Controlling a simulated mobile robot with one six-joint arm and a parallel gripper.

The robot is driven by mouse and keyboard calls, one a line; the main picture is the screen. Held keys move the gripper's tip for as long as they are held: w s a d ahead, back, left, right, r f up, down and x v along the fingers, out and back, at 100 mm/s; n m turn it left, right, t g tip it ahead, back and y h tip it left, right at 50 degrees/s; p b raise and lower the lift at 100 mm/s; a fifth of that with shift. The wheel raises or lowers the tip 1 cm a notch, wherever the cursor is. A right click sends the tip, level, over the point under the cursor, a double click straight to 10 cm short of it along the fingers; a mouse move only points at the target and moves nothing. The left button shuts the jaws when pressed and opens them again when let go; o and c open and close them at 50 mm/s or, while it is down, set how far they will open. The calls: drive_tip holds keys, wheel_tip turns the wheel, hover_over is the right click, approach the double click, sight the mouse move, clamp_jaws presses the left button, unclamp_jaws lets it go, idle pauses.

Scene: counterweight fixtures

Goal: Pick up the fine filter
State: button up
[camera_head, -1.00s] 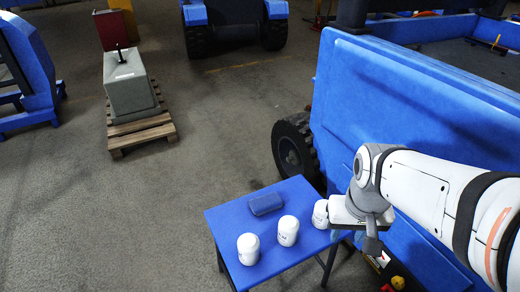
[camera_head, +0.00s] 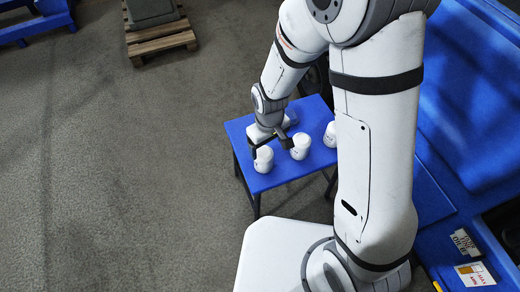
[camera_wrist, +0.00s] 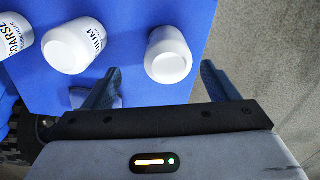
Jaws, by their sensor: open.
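Three white filters stand on the blue table. In the wrist view, the left filter (camera_wrist: 12,36) reads "COARSE" and the middle filter (camera_wrist: 72,45) shows letters ending in "IUM". The third filter (camera_wrist: 168,55) shows no readable label, so I cannot confirm by text that it is the fine one. In the head view it is the leftmost filter (camera_head: 263,159). My gripper (camera_wrist: 161,70) is open and empty, its fingers to either side of this filter in the picture. In the head view my gripper (camera_head: 268,145) is right by that filter.
The blue table (camera_head: 285,177) has a bare front strip. A blue-grey object (camera_wrist: 80,97) shows partly behind my left finger in the wrist view. A large blue machine (camera_head: 470,90) stands close on the right. Open floor (camera_head: 130,150) lies to the left.

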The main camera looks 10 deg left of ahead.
sight(264, 159)
drive_tip(key=f+b, duration=0.1)
drive_tip(key=f, duration=0.1)
drive_tip(key=f+b, duration=0.1)
drive_tip(key=f, duration=0.2)
drive_tip(key=a+f+b, duration=0.1)
drive_tip(key=f, duration=0.2)
drive_tip(key=shift+s+f, duration=0.15)
drive_tip(key=shift+s, duration=0.15)
drive_tip(key=c, duration=1.2)
drive_tip(key=shift+c, duration=0.2)
